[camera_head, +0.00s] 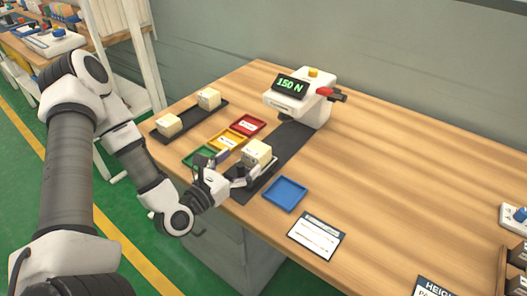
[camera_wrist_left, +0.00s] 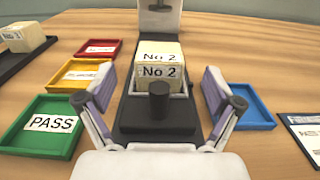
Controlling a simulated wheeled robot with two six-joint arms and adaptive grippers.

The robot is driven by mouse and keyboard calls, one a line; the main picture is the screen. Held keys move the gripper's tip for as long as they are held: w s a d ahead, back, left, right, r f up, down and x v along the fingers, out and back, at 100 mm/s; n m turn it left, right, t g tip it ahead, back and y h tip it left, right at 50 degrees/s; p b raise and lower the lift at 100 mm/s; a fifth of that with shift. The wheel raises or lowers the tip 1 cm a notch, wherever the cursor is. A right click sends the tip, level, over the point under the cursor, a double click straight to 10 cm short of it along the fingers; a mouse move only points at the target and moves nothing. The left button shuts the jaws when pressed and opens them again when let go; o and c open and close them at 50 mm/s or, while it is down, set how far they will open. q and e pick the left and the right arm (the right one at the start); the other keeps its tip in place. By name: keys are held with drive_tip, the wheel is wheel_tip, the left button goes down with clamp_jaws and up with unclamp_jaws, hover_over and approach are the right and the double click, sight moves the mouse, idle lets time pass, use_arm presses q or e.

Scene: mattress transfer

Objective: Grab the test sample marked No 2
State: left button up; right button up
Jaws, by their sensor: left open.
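The cream block marked No 2 (camera_wrist_left: 160,66) sits on the dark strip of the test stand, and it also shows in the head view (camera_head: 257,152). My left gripper (camera_wrist_left: 160,95) is open, with one finger on each side in front of the block. In the head view my left gripper (camera_head: 240,170) is at the near side of the block, low over the table. The wrist view shows gaps between the fingers and the block. My right gripper is not in view.
Two other cream blocks (camera_head: 168,124) (camera_head: 209,98) sit on a dark tray. Red (camera_head: 249,125), yellow (camera_head: 228,141) and green (camera_head: 196,157) trays lie left of the strip, a blue tray (camera_head: 284,194) right. A tester (camera_head: 300,98) reading 150 N stands behind.

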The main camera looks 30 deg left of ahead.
sight(249, 155)
use_arm(q)
drive_tip(key=shift+w+d, duration=0.1)
drive_tip(key=shift+w, duration=0.3)
drive_tip(key=w, duration=0.5)
drive_tip(key=shift+d+f, duration=0.15)
drive_tip(key=shift+f, duration=0.05)
drive_tip(key=shift+s, duration=0.1)
drive_tip(key=c, duration=1.2)
drive_tip(key=shift+r, duration=0.1)
